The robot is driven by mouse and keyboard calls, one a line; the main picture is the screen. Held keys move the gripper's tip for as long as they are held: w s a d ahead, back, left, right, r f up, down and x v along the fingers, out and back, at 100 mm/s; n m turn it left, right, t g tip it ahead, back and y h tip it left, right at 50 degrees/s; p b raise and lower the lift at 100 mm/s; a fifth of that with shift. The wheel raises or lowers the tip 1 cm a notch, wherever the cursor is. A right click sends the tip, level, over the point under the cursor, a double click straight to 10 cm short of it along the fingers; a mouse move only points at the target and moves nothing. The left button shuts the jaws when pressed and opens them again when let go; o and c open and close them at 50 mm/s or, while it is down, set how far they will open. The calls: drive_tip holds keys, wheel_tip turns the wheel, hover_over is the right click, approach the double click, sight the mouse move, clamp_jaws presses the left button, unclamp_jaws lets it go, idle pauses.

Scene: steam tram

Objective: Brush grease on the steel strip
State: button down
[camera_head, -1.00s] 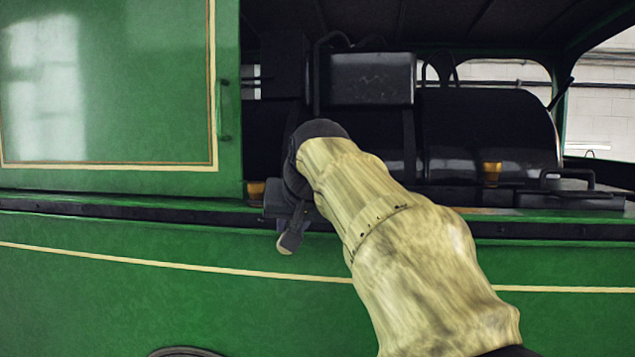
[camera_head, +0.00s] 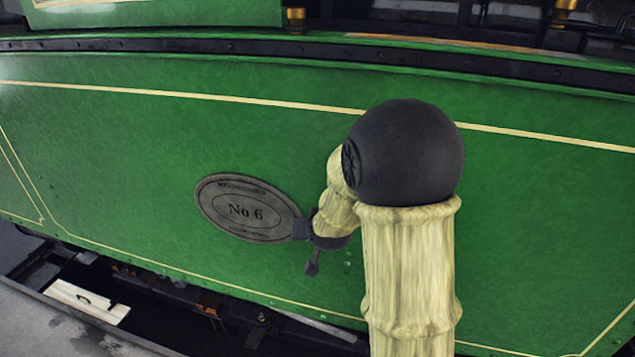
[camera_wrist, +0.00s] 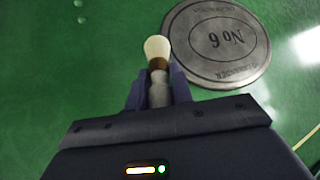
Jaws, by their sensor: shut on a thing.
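My gripper (camera_wrist: 158,84) is shut on a brush (camera_wrist: 157,50) with pale, rounded bristles and a brown and grey handle. In the wrist view the bristles point away from me, in front of the green side panel, just left of the oval plate. I cannot tell if they touch the panel. In the head view my gripper (camera_head: 312,262) is small and dark beside the oval plate, and the bristles cannot be made out. A thin pale grey strip (camera_head: 315,326) lies low under the panel; I cannot tell if it is the steel strip.
The green side panel (camera_head: 150,145) has an oval "No 6" plate (camera_head: 246,208). A dark riveted ledge (camera_head: 200,45) runs above it, with a brass-coloured cup (camera_head: 295,16) there. Below is dark underframe with a whitish board (camera_head: 87,301).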

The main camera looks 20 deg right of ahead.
wheel_tip(320, 180, down, 40)
drive_tip(key=s+a+b, duration=0.2)
drive_tip(key=a+b, duration=0.1)
drive_tip(key=b, duration=1.4)
drive_tip(key=shift+r+n+y, duration=0.15)
drive_tip(key=shift+n+y, duration=0.15)
